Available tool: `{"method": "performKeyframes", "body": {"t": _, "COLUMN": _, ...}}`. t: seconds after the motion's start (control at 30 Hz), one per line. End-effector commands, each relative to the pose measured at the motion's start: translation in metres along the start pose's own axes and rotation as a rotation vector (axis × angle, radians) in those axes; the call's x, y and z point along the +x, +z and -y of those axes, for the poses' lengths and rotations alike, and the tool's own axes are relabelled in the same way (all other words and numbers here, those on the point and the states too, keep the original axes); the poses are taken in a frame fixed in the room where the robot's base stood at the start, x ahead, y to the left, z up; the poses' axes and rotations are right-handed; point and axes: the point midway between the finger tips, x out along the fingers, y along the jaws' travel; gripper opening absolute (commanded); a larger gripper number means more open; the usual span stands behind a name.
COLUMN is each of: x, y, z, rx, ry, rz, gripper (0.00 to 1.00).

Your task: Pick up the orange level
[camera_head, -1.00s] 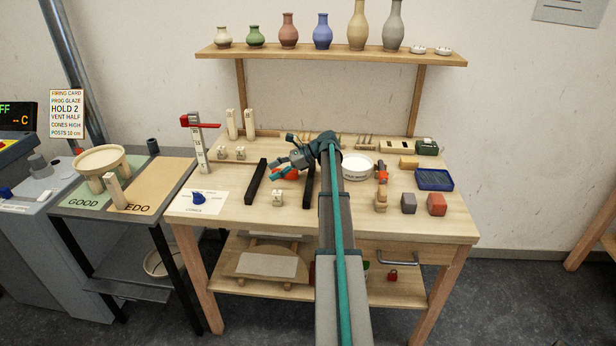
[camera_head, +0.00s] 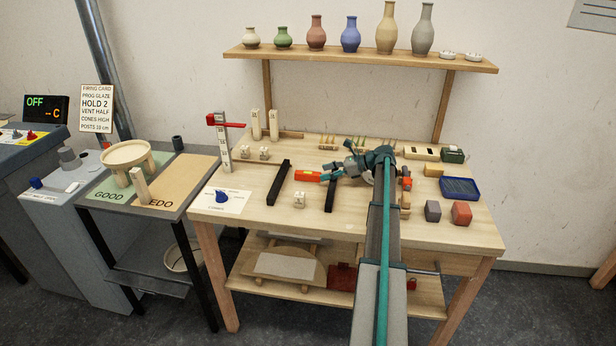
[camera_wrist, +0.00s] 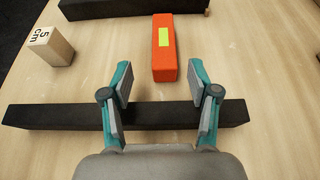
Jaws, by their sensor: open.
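The orange level (camera_wrist: 164,50), a bar with a yellow-green patch on top, lies on the table between two black bars. In the head view the level (camera_head: 308,176) is left of my gripper (camera_head: 330,170). In the wrist view my gripper (camera_wrist: 160,85) is open and empty, above the nearer black bar (camera_wrist: 150,115). Its fingertips are just short of the level's near end, one to each side of its line. The level touches nothing in the gripper.
The other black bar (camera_head: 278,183) lies beyond the level. A small block marked 5 cm (camera_wrist: 51,47) stands nearby. A red-armed measuring post (camera_head: 222,145) stands at the back left. A blue tray (camera_head: 460,188) and two blocks sit at the right.

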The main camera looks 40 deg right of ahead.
Motion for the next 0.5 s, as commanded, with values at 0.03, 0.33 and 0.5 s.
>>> {"method": "performKeyframes", "body": {"t": 0.03, "x": 0.004, "y": 0.002, "z": 0.001, "rx": 0.000, "ry": 0.001, "rz": 0.000, "gripper": 0.60}}
{"method": "performKeyframes", "body": {"t": 0.33, "x": 0.042, "y": 0.004, "z": 0.005, "rx": 0.000, "ry": 0.001, "rz": 0.000, "gripper": 0.60}}
{"method": "performKeyframes", "body": {"t": 0.5, "x": 0.048, "y": 0.003, "z": 0.005, "rx": 0.000, "ry": 0.000, "rz": 0.000, "gripper": 0.60}}
